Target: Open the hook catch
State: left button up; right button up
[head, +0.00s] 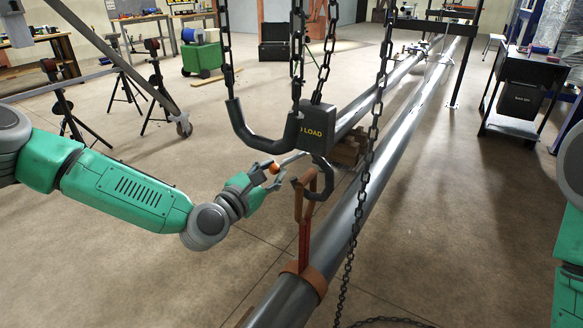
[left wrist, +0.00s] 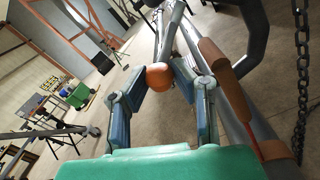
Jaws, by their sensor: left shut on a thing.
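The dark hook (head: 322,182) hangs under a black block (head: 318,128) marked LOAD, with a brown sling loop (head: 306,195) at it. A grey lever (head: 292,158) extends from beside the hook and ends in an orange ball knob (head: 274,169). In the left wrist view the knob (left wrist: 160,77) sits between the fingertips, with the lever (left wrist: 169,38) rising behind it. My left gripper (head: 272,172) is shut on the knob, left of the hook. The catch itself is not clear in either view. My right gripper is out of view.
Chains (head: 372,130) hang around the block, and a curved dark bar (head: 262,138) hangs left of it. A long grey pipe (head: 385,180) runs below, with a brown collar (head: 306,277). Tripod stands (head: 72,118) are at the left.

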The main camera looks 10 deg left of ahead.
pick_arm(q)
jog(key=m, duration=0.1)
jog(key=r+m+p, duration=0.1)
jog(key=shift+a+r+m, duration=0.2)
jog(key=shift+r+m, duration=0.1)
jog(key=shift+w+a+r+m+p, duration=0.1)
jog(key=shift+r+m+p, duration=0.25)
jog(key=shift+m+p, duration=0.4)
jog(key=shift+m, duration=0.35)
